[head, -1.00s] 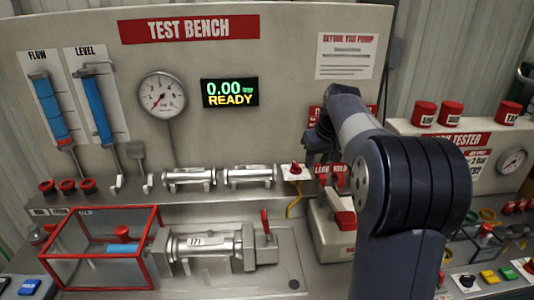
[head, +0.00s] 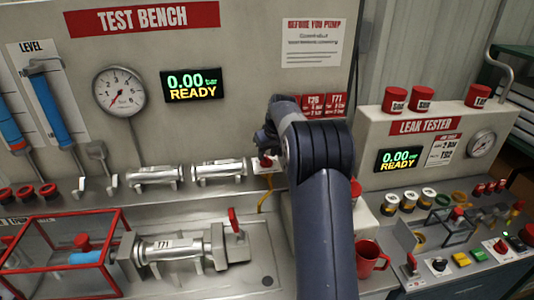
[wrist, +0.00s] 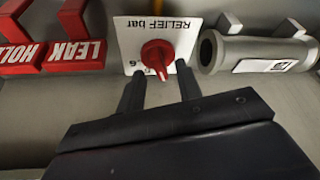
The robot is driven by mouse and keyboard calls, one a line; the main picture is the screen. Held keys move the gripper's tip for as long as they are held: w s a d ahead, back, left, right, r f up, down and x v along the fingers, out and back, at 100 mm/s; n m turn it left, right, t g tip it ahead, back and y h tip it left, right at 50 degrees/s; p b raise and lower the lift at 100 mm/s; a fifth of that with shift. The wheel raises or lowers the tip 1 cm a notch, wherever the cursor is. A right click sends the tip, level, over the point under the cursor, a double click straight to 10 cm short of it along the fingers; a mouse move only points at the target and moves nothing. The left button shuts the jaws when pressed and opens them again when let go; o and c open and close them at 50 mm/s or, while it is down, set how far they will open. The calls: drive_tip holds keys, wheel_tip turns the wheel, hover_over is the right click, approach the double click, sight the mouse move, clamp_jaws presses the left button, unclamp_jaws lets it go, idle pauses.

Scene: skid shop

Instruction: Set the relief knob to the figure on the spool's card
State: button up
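The red relief knob (wrist: 157,55) sits on a white plate lettered "RELIEF bar" (wrist: 128,30), upside down in the wrist view; a 6 shows near its lower edge. In the head view the knob (head: 264,161) is small, right of the silver cylinders. My gripper (wrist: 160,82) is open and empty, its two fingers apart just short of the knob, with the knob between their lines. The spool in the bench fixture (head: 166,247) bears a tag that looks like T71. A red T71 card (head: 336,104) hangs on the panel beside another red card (head: 313,105); their small figures are hard to read.
Two silver cylinders (head: 219,170) lie left of the knob; one (wrist: 262,55) is close to my right finger in the wrist view. Red LEAK and HOLD labels (wrist: 75,53) are on the other side. A red mug (head: 371,259) stands right of my arm. The display (head: 192,85) reads 0.00, READY.

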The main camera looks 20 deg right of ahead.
drive_tip(key=shift+w+f, duration=0.2)
drive_tip(key=shift+f, duration=0.35)
clamp_jaws()
